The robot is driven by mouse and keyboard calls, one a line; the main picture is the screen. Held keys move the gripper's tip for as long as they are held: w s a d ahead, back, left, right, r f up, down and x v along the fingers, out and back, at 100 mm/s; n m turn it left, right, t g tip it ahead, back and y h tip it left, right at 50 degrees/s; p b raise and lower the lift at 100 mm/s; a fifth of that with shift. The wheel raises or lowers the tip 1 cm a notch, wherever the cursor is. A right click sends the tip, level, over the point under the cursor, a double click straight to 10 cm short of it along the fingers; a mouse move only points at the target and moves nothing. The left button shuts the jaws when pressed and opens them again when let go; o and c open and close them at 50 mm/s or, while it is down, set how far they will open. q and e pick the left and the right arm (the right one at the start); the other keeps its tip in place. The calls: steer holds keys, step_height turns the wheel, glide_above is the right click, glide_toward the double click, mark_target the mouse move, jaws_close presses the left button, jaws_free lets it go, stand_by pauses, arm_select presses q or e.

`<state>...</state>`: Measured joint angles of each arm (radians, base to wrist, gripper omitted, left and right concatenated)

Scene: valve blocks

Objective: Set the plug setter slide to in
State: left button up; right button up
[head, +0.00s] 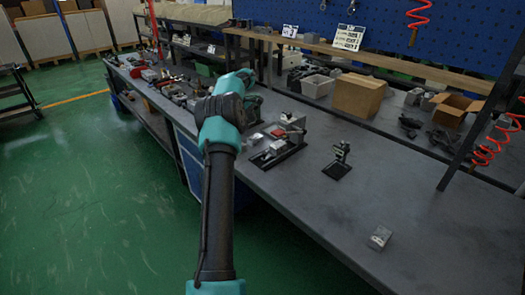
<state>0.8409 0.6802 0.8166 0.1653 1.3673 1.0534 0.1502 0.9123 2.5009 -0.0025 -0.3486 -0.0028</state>
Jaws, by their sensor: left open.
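My left arm reaches up the middle of the picture, and its left gripper (254,103) is over the workbench, largely hidden behind my own wrist. The jaws are open and I see nothing held in them. Further right a small black upright device (340,160) stands on a flat base. I cannot tell for sure which of them is the plug setter, nor the position of its slide. My right gripper is out of view.
A small grey metal block (379,238) lies near the bench's front edge. A closed cardboard box (357,96), an open box (453,109) and a grey bin (317,85) stand at the back. A dark post (468,135) rises at the right. The bench's near right part is mostly clear.

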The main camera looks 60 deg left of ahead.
mark_target(264, 153)
arm_select(q)
steer(key=m, duration=3)
steer(key=x, duration=1.7)
steer(key=shift+w+f, duration=0.15)
steer(key=shift+c, duration=0.5)
jaws_close()
